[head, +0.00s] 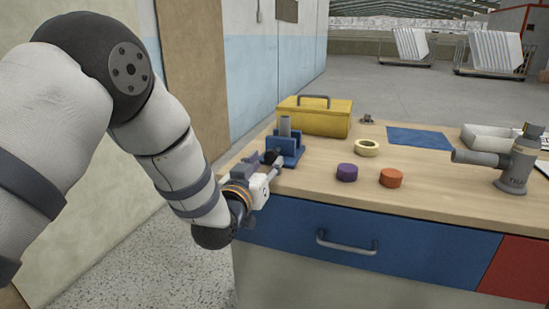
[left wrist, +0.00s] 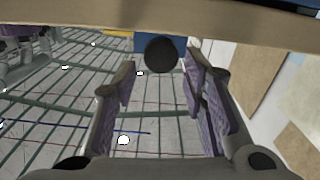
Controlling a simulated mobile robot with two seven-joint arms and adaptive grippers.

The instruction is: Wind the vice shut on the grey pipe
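The blue vice (head: 289,148) stands near the left front corner of the wooden workbench. The grey pipe (head: 285,125) stands upright in it; I cannot tell how closely the jaws sit against it. My left gripper (head: 271,167) is at the vice's near side, partly hiding its front. In the left wrist view my left gripper (left wrist: 158,85) is open, its two purple-padded fingers apart. A dark round knob (left wrist: 161,54) shows just beyond the fingertips, in front of a blue surface, with nothing between the pads. My right gripper is not in view.
A yellow toolbox (head: 318,118) stands behind the vice. A purple disc (head: 347,173), an orange disc (head: 391,178) and a cream ring (head: 367,148) lie to the right. A grey fixture (head: 514,168) stands at the far right. The bench front (head: 360,224) has a blue drawer.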

